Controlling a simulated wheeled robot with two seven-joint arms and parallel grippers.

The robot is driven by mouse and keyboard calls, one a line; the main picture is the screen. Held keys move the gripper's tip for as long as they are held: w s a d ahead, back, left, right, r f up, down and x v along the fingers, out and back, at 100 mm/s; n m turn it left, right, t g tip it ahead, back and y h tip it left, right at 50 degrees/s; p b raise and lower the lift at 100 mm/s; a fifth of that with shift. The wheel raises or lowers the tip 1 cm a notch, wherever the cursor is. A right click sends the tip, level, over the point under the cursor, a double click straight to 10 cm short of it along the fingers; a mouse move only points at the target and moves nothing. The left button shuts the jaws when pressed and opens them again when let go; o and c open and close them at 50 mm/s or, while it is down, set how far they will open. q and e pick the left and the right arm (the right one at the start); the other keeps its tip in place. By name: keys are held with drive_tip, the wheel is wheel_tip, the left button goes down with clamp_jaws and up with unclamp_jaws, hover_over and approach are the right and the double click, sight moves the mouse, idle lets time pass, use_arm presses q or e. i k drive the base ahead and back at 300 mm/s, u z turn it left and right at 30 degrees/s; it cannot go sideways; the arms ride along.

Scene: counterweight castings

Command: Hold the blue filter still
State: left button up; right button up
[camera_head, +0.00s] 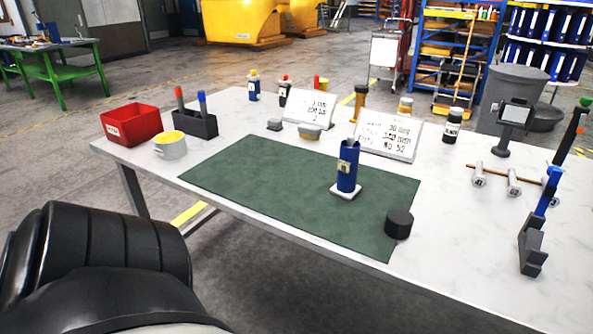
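The blue filter (348,168) is an upright blue cylinder with a pale label. It stands on a small white square base (346,191) on the green mat (270,185), right of the mat's middle. Nothing is touching the filter from the sides. A large black part of my own arm fills the lower left corner, well apart from the filter. Neither of my grippers shows in this view.
A black round puck (399,223) lies at the mat's right corner. Two printed signs (389,136) stand behind the mat. A red bin (131,122), white tin (170,147) and marker holder (195,124) are at the left. A grey holder (531,247) stands at the right.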

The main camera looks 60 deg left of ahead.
sight(346, 187)
drive_tip(key=u, duration=1.35)
